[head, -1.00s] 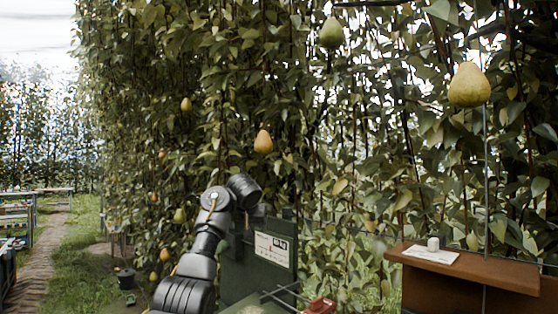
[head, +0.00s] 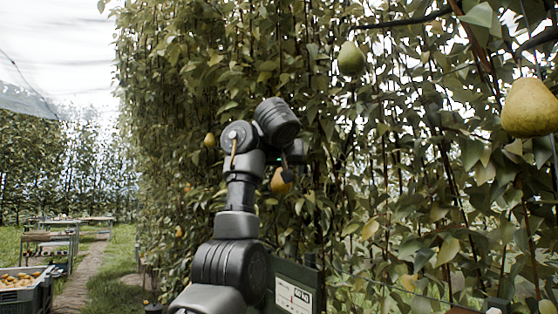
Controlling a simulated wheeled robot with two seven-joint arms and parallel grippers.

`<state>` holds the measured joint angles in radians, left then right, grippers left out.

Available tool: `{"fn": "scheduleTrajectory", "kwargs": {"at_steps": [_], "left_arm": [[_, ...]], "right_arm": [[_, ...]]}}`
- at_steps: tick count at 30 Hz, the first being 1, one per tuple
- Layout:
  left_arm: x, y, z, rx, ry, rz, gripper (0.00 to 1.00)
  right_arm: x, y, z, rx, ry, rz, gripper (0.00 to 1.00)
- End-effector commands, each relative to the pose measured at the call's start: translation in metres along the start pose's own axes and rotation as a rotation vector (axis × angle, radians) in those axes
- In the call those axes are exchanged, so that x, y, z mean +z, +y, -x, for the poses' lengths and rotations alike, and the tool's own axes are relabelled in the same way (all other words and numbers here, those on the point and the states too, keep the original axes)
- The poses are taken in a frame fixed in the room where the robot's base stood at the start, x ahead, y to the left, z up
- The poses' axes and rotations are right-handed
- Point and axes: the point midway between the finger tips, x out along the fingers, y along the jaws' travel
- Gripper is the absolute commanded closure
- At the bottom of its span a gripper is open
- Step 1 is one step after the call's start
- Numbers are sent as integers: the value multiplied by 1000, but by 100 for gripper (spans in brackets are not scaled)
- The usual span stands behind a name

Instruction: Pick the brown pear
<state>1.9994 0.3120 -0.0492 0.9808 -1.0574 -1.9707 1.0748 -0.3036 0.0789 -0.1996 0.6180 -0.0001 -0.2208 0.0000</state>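An orange-brown pear (head: 281,180) hangs in the leaf wall near the middle of the head view, and its upper part is partly hidden by my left arm's end. My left gripper (head: 276,166) is small and dark and appears right by this pear in the picture. The wrist and leaves hide much of its fingers, so I cannot tell whether it is open or touching the pear. A smaller brownish pear (head: 209,140) hangs further back to the left. My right gripper is not in view.
A green pear (head: 351,59) hangs at upper centre and a large yellow-green pear (head: 530,108) at the right. A dark green box with a label (head: 293,296) stands below my arm. Crates of fruit (head: 24,290) and tables (head: 55,240) line the path at left.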

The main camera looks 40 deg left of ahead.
Motion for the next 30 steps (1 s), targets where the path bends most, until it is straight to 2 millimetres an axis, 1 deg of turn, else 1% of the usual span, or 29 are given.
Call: {"fn": "scheduleTrajectory", "kwargs": {"at_steps": [1, 9, 15, 21, 28, 30], "left_arm": [[-7, -1, -6, -1, -4, -1, 18], [-6, -4, -56, -7, -1, -1, 18], [-4, -4, -79, -6, 1, 0, 18], [0, -4, -88, -3, 1, 1, 18], [0, -4, -88, -3, 1, 1, 18], [0, -4, -88, -4, 1, 1, 28]], "right_arm": [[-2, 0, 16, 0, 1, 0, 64], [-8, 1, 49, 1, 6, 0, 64], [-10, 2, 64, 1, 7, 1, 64], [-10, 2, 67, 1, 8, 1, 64], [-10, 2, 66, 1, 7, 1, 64], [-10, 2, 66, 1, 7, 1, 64]]}}
